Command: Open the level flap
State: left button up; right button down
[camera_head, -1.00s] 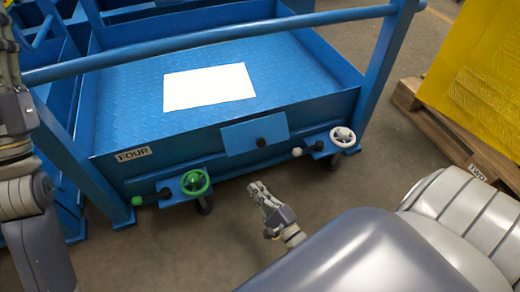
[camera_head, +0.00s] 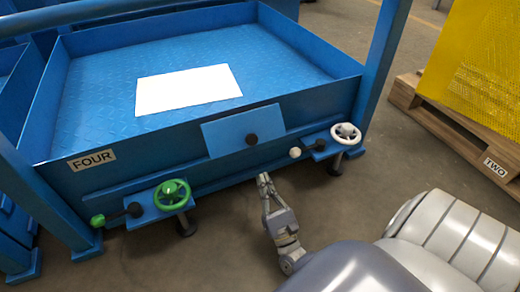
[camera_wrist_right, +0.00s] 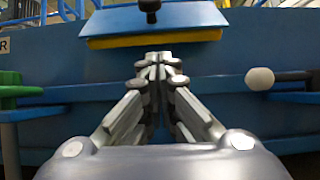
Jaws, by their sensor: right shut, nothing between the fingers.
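The level flap is most likely the light blue plate (camera_head: 225,137) with a black knob (camera_head: 252,139) on the front wall of the blue tray marked FOUR. In the right wrist view the flap (camera_wrist_right: 190,18) stands out above, with a yellow strip along its lower edge and the black knob (camera_wrist_right: 150,8) at the top. My right gripper (camera_head: 263,178) is shut and empty, below the flap and in front of the tray. In the right wrist view its closed fingertips (camera_wrist_right: 158,58) are just under the flap's yellow strip; contact cannot be told. My left gripper is not in view.
A green handwheel (camera_head: 172,194) and a white handwheel (camera_head: 345,133) sit on brackets low on the tray front. A white ball knob (camera_head: 295,153) is right of my gripper. A white sheet (camera_head: 188,89) lies in the tray. A wooden pallet (camera_head: 450,130) stands at right.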

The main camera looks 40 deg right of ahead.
aim_at(247, 132)
jog(key=b+x, duration=0.2)
jog(key=x, duration=0.6)
jog(key=shift+w, duration=0.25)
jog(key=shift+r, duration=0.2)
